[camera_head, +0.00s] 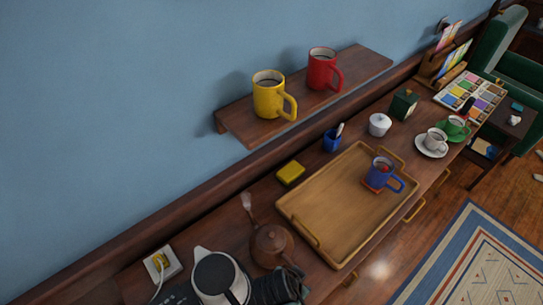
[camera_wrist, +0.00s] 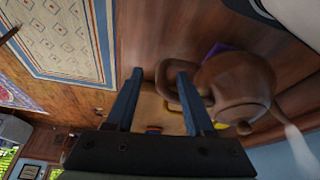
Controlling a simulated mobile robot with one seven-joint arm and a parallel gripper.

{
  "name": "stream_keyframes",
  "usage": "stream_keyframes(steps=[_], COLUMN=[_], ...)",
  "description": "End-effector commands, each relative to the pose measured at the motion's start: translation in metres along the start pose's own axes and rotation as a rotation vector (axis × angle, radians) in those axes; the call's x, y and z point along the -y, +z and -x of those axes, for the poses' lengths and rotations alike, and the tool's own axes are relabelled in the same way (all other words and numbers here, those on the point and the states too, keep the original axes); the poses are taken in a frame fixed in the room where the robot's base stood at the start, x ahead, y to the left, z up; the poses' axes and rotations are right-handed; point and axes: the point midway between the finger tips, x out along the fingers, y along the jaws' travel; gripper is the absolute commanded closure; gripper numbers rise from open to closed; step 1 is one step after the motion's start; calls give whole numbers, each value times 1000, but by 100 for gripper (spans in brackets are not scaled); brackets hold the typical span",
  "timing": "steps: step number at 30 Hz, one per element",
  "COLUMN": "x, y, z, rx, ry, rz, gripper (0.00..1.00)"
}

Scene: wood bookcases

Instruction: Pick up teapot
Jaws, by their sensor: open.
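The brown teapot (camera_head: 271,243) stands on the wooden sideboard (camera_head: 337,283), left of the tray, with its pale-tipped spout pointing to the back wall. My gripper (camera_head: 284,279) is at the teapot's near side and partly covers its handle side. In the wrist view the teapot (camera_wrist: 238,85) is to the right. My gripper (camera_wrist: 159,74) is open there, with two blue-grey fingers apart. The teapot's looped handle shows between and behind the fingers, close to the right fingertip. I cannot tell whether they touch.
A white kettle (camera_head: 218,279) stands close left of my gripper. A wooden tray (camera_head: 313,228) with a blue mug (camera_head: 379,174) is to the right. A yellow sponge (camera_head: 291,173) lies behind. A shelf (camera_head: 245,127) with yellow and red mugs hangs above.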

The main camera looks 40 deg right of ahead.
Motion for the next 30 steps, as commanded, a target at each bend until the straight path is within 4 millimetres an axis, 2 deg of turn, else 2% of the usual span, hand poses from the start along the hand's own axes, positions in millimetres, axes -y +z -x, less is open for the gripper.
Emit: stream_keyframes(steps=[5,15,24,26,30], x=[0,1,1,1,1], y=[0,1,1,1,1], z=[-12,-48,-51,-51,-51], rx=[1,0,-1,-1,-1], ry=[1,1,-1,-1,-1], rz=[0,-1,0,0,0], gripper=[46,46,46,55,81])
